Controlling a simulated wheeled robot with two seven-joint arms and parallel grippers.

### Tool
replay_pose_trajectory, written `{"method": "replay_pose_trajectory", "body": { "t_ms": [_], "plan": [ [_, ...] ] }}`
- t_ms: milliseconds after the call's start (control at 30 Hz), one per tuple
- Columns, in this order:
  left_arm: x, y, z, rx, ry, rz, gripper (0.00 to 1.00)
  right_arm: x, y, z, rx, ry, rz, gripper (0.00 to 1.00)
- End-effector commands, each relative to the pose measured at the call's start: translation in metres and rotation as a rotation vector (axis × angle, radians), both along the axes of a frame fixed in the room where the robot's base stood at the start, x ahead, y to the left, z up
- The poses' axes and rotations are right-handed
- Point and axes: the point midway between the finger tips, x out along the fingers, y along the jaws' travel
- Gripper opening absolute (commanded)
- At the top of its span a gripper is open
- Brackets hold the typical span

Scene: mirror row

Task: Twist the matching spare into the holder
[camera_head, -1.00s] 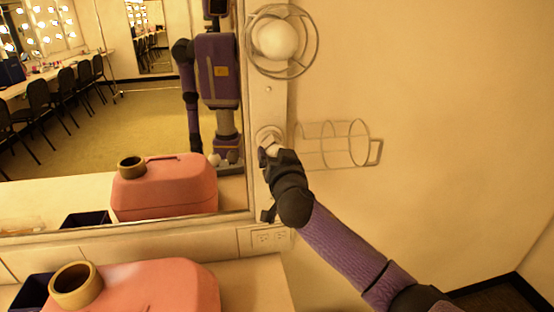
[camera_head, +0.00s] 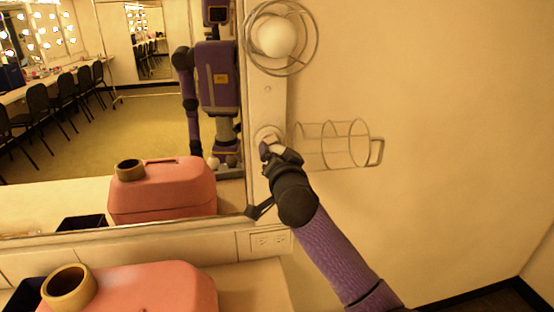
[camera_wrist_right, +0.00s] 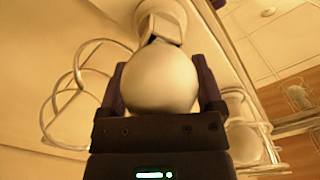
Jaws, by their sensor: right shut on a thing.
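My right gripper (camera_head: 274,150) is at the lower holder (camera_head: 267,134) on the strip beside the mirror. In the right wrist view the gripper (camera_wrist_right: 160,88) is shut on a round white bulb (camera_wrist_right: 158,80), one finger on each side. In the head view the gripper mostly covers the bulb. My left gripper is not clearly in view.
A wire cage (camera_head: 335,145) stands open to the right of the lower holder. A caged bulb (camera_head: 277,38) is above. A pink case (camera_head: 150,290) with a tape roll (camera_head: 68,288) and a dark box (camera_head: 25,295) are on the counter. The mirror (camera_head: 110,120) is at left.

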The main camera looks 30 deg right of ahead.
Motion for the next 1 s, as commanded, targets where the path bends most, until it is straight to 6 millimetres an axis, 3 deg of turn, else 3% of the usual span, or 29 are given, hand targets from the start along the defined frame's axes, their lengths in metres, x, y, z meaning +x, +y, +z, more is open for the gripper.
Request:
{"method": "replay_pose_trajectory", "body": {
  "t_ms": [200, 500, 633, 667, 700, 733, 1000],
  "plan": [
    [-0.0005, 0.0043, -0.005, 0.007, 0.002, -0.003, 0.59, -0.0002, -0.0002, -0.0015, 0.131, -0.033, 0.001, 0.42],
    [-0.0004, 0.0067, -0.0048, 0.011, 0.002, -0.003, 0.59, -0.0002, -0.0006, -0.0009, 0.146, -0.037, 0.0, 0.42],
    [-0.0008, 0.0062, -0.0088, 0.01, 0.002, -0.003, 0.59, -0.0001, 0.0, -0.0029, 0.285, -0.071, -0.001, 0.42],
    [-0.0008, 0.0058, -0.0088, 0.009, 0.002, -0.003, 0.59, -0.0002, -0.0004, -0.0025, 0.316, -0.08, -0.001, 0.87],
    [-0.0008, 0.0049, -0.008, 0.008, 0.002, -0.003, 0.59, -0.0003, -0.0012, -0.0014, 0.305, -0.078, -0.001, 0.95],
    [-0.0008, 0.0044, -0.0079, 0.007, 0.003, -0.003, 0.59, -0.0003, -0.001, -0.0012, 0.303, -0.077, -0.001, 1.0],
    [-0.0007, -0.0025, -0.0079, -0.004, 0.002, -0.001, 0.59, -0.0002, -0.0008, -0.0008, 0.301, -0.077, 0.0, 1.0]
  ]
}}
